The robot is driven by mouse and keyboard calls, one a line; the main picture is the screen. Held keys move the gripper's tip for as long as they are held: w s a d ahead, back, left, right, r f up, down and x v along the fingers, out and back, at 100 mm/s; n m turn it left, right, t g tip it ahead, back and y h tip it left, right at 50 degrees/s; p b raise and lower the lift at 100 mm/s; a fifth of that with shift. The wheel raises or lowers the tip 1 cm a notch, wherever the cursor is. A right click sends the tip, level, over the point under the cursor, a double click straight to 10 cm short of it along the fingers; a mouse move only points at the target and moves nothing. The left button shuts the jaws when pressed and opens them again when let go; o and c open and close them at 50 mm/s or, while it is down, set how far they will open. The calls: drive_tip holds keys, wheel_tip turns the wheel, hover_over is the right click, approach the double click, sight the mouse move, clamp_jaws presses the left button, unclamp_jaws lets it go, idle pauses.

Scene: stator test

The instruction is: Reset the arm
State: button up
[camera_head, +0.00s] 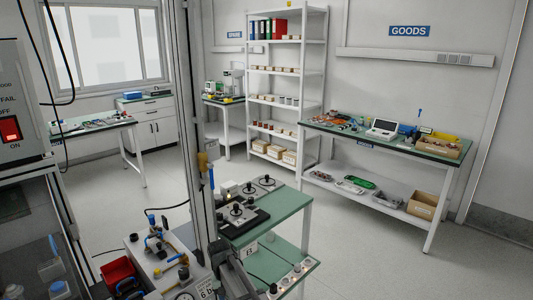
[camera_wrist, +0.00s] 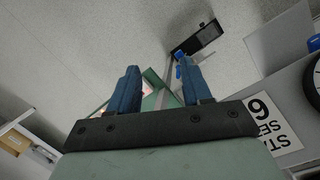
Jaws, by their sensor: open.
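My gripper (camera_wrist: 157,84) shows in the wrist view as two blue fingers standing well apart on a dark bar. It is open, and nothing sits between the fingers. Behind them are pale floor and a small patch of green surface. I cannot make out my gripper for certain in the head view.
In the head view a green-topped cart (camera_head: 284,208) stands at the front centre, carrying black fixtures. A long bench (camera_head: 350,137) and tall white shelves (camera_head: 287,82) line the back. In the wrist view a lettered sign (camera_wrist: 270,127) is at the right. Floor (camera_head: 345,215) right of the cart is clear.

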drive_tip(key=s+d+f+m+g, duration=0.1)
drive_tip(key=s+d+f+g, duration=0.2)
drive_tip(key=s+d+f, duration=1.8)
drive_tip(key=s, duration=0.4)
drive_tip(key=s+d+f+m+g+y, duration=0.1)
drive_tip(key=s+d+f, duration=0.3)
drive_tip(key=s, duration=0.4)
drive_tip(key=s+d+f+m+g, duration=0.1)
drive_tip(key=s+d+f, duration=0.2)
drive_tip(key=s, duration=0.5)
drive_tip(key=shift+s+d+f+y, duration=0.2)
drive_tip(key=shift+d+y, duration=0.1)
drive_tip(key=shift+d, duration=0.35)
